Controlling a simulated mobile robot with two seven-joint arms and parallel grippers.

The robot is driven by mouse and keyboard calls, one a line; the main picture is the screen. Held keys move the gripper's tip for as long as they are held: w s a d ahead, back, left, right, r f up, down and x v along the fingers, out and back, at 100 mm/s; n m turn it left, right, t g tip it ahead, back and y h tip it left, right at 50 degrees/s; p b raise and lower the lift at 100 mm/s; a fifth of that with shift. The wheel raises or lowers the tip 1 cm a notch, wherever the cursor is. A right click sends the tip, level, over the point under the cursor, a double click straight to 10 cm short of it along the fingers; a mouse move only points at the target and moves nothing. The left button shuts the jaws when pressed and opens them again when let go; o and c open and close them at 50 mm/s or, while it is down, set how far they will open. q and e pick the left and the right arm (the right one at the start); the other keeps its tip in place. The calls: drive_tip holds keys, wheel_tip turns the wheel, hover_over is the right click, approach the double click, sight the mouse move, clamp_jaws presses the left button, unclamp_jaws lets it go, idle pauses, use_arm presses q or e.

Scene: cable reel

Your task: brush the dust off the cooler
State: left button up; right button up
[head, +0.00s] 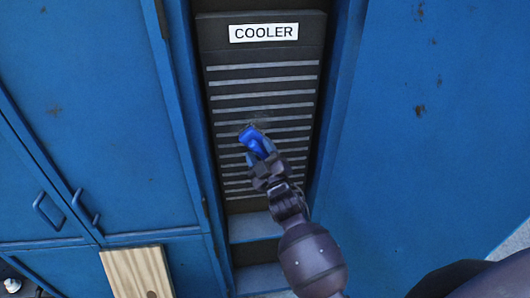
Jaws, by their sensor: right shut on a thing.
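The cooler (262,50) is a dark upright panel with pale horizontal slats and a white sign reading COOLER, set in a recess between blue walls. My right gripper (259,160) is shut on a blue brush (255,140) in front of the middle slats. The brush's bristles are not clearly visible, and I cannot tell whether they touch the cooler. A faint greyish smudge, perhaps dust, shows just above the brush. My gripper and forearm hide part of the lower slats. My left gripper is out of view.
Blue cabinet doors (110,110) with a handle (47,210) stand at the left. A blue wall (430,130) with rust spots is at the right. A wooden board (137,272) is at the lower left. A ledge (254,228) lies below the cooler.

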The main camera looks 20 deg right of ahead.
drive_tip(key=shift+w+a+b, duration=0.55)
drive_tip(key=shift+w+a, duration=0.3)
drive_tip(key=shift+a, duration=2.2)
drive_tip(key=shift+s+d+r+p, duration=0.25)
drive_tip(key=shift+d+r+p, duration=0.15)
drive_tip(key=shift+d+p, duration=0.4)
drive_tip(key=shift+s+d+r+p, duration=0.2)
drive_tip(key=shift+d+r+p, duration=0.15)
drive_tip(key=shift+d+p, duration=0.45)
drive_tip(key=shift+s+d+r+p, duration=0.25)
drive_tip(key=shift+d+r+p, duration=0.25)
drive_tip(key=shift+d, duration=0.45)
drive_tip(key=shift+s+d+p, duration=0.75)
drive_tip(key=shift+s+d, duration=0.85)
drive_tip(key=shift+d, duration=3.85)
drive_tip(key=shift+w+a+r, duration=0.35)
drive_tip(key=shift+w+a, duration=0.05)
drive_tip(key=shift+a, duration=0.9)
drive_tip(key=shift+w+a+r, duration=0.35)
drive_tip(key=shift+w+a, duration=0.1)
drive_tip(key=shift+a, duration=0.9)
drive_tip(key=shift+w+a+r, duration=0.35)
drive_tip(key=shift+w+a, duration=0.05)
drive_tip(key=shift+a, duration=0.9)
drive_tip(key=w+a+b, duration=0.2)
drive_tip(key=a, duration=0.6)
drive_tip(key=shift+w, duration=0.15)
